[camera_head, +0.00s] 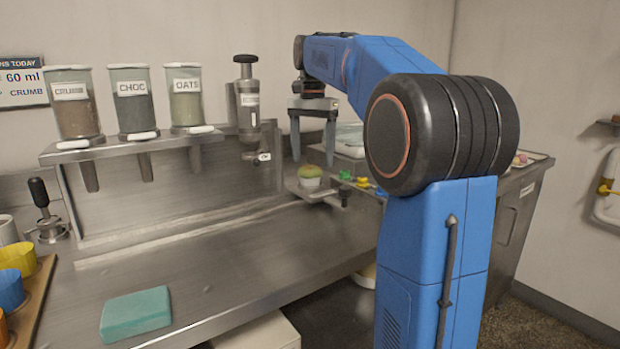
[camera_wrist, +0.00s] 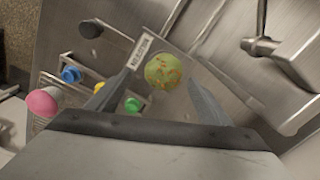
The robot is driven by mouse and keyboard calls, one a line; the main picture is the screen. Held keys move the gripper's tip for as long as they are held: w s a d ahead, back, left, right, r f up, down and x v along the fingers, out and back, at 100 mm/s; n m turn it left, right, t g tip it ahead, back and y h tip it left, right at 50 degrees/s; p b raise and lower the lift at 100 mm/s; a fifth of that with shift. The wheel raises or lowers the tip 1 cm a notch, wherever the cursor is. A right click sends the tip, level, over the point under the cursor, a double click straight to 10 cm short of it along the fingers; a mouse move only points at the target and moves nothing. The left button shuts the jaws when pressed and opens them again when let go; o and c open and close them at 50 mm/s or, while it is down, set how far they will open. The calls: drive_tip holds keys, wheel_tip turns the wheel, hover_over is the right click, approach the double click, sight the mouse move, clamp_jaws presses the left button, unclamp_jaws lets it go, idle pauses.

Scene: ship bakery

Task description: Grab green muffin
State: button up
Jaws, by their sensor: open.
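The green muffin (camera_head: 310,173) sits in a pale cup on a small metal shelf at the back of the counter. In the wrist view the green muffin (camera_wrist: 163,72) shows from above, with orange specks on its top. My gripper (camera_head: 313,158) points down above the muffin, its two fingers apart and empty. In the wrist view my gripper (camera_wrist: 157,85) has one finger to each side of the muffin in the picture. I cannot tell the exact height gap between the fingertips and the muffin.
A metal dispenser (camera_head: 249,105) stands left of my gripper. Green, yellow and blue knobs (camera_head: 362,182) are right of the muffin. Several topping hoppers (camera_head: 132,98) hang at the back left. A teal sponge (camera_head: 135,313) lies on the otherwise clear front counter (camera_head: 220,260).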

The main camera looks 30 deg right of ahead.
sight(310, 166)
drive_tip(key=shift+w+a+f, duration=0.1)
drive_tip(key=shift+w+f, duration=0.05)
drive_tip(key=shift+f, duration=1.25)
drive_tip(key=shift+w+a+f, duration=0.1)
drive_tip(key=shift+w+f, duration=0.05)
drive_tip(key=shift+f, duration=1.25)
drive_tip(key=c, duration=0.8)
